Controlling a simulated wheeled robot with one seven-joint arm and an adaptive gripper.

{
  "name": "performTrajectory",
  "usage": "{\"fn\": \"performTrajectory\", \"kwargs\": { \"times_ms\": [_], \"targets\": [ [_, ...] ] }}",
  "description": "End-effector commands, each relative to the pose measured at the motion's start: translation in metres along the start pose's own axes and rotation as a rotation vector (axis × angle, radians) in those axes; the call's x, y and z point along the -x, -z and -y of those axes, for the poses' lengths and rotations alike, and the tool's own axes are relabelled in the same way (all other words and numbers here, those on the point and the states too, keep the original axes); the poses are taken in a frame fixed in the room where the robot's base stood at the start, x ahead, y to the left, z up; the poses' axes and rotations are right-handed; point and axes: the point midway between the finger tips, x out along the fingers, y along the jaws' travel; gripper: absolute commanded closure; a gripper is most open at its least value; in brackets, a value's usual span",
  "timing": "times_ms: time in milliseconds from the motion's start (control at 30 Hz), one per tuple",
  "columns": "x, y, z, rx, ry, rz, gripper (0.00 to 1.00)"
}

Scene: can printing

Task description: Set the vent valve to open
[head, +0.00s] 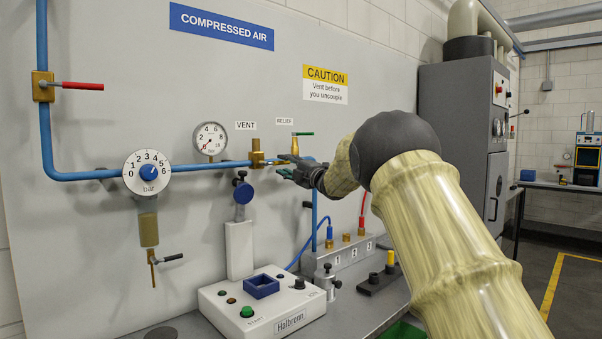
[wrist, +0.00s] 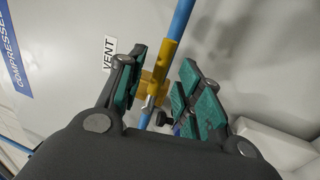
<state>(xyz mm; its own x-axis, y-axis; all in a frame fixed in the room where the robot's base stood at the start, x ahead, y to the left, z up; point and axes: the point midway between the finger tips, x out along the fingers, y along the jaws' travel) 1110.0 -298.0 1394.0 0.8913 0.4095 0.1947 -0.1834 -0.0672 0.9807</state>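The vent valve (head: 257,158) is a brass fitting on the blue pipe below the VENT label (head: 245,126). In the wrist view its brass body (wrist: 158,84) shows between my fingers, with a silver part beside it. I cannot make out the handle's position clearly. My gripper (head: 286,173) is just right of the valve in the head view. In the wrist view my gripper (wrist: 162,72) is open, with its green-padded fingers apart on either side of the pipe and brass. I cannot tell whether either finger touches the valve.
A relief valve with a green handle (head: 303,133) is close above my gripper. A red-handled valve (head: 82,86), a pressure gauge (head: 210,139) and a regulator dial (head: 147,172) are on the panel.

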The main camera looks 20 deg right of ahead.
Motion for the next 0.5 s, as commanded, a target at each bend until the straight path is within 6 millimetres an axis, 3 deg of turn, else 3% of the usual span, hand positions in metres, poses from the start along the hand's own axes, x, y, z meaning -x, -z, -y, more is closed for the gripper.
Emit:
{"fn": "performTrajectory", "kwargs": {
  "times_ms": [500],
  "targets": [
    [0.077, 0.0, 0.0, -0.001, 0.001, 0.0, 0.65]
  ]
}}
